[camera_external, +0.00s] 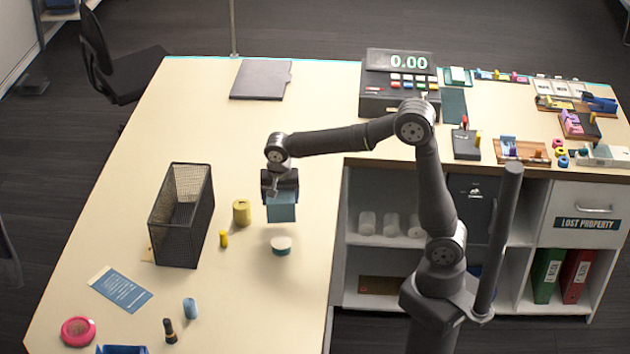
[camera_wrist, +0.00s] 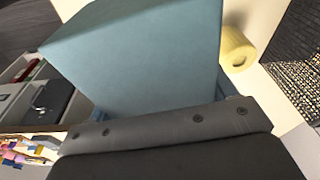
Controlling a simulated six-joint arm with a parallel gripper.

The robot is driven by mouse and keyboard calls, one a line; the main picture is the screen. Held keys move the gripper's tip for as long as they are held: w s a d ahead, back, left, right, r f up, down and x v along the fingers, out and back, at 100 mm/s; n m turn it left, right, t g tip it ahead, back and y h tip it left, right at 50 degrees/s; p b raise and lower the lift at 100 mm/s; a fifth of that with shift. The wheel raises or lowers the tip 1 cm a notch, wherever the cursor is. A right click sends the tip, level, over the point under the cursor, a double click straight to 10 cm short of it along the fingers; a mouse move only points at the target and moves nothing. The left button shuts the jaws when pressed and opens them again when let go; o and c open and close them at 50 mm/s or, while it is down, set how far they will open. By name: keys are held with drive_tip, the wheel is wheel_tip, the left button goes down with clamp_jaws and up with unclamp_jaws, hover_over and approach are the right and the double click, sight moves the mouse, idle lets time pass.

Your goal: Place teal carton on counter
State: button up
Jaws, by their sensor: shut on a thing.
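The teal carton (camera_external: 282,207) hangs below my gripper (camera_external: 281,192) in the external view. My gripper is shut on it and appears to hold it above the counter (camera_external: 312,116). In the wrist view the teal carton (camera_wrist: 145,50) fills the upper middle, in front of the gripper's dark body. The fingertips are mostly hidden behind the carton. A round, teal-sided tin with a pale lid (camera_external: 281,244) stands on the counter just below the carton in the picture.
A yellow cylinder (camera_external: 241,213), a small yellow piece (camera_external: 224,239) and a black mesh basket (camera_external: 182,216) stand left of the carton. A dark folder (camera_external: 261,79) lies at the back. A register (camera_external: 399,85) stands at the back right. The counter between folder and basket is clear.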

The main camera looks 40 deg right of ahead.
drive_tip(key=w+d, duration=0.4)
drive_tip(key=d, duration=0.9)
drive_tip(key=w+d+m, duration=0.1)
drive_tip(key=w+d, duration=0.2)
drive_tip(key=d, duration=1)
drive_tip(key=w+d, duration=0.4)
drive_tip(key=d, duration=0.9)
drive_tip(key=s+d, duration=0.6)
drive_tip(key=d, duration=0.5)
drive_tip(key=s+d+m, duration=0.1)
drive_tip(key=s+d, duration=0.4)
drive_tip(key=d, duration=0.6)
drive_tip(key=s+d, duration=0.6)
drive_tip(key=d, duration=0.5)
drive_tip(key=w+a+f, duration=0.1)
drive_tip(key=w+f, duration=0.1)
drive_tip(key=w, duration=0.1)
drive_tip(key=w+a+f, duration=0.1)
drive_tip(key=w+f, duration=0.1)
drive_tip(key=w, duration=0.2)
drive_tip(key=w+a+f, duration=0.2)
drive_tip(key=w+f, duration=0.1)
drive_tip(key=w, duration=0.1)
drive_tip(key=shift+f, duration=1.9)
drive_tip(key=shift+f, duration=0.1)
drive_tip(key=o, duration=1.1)
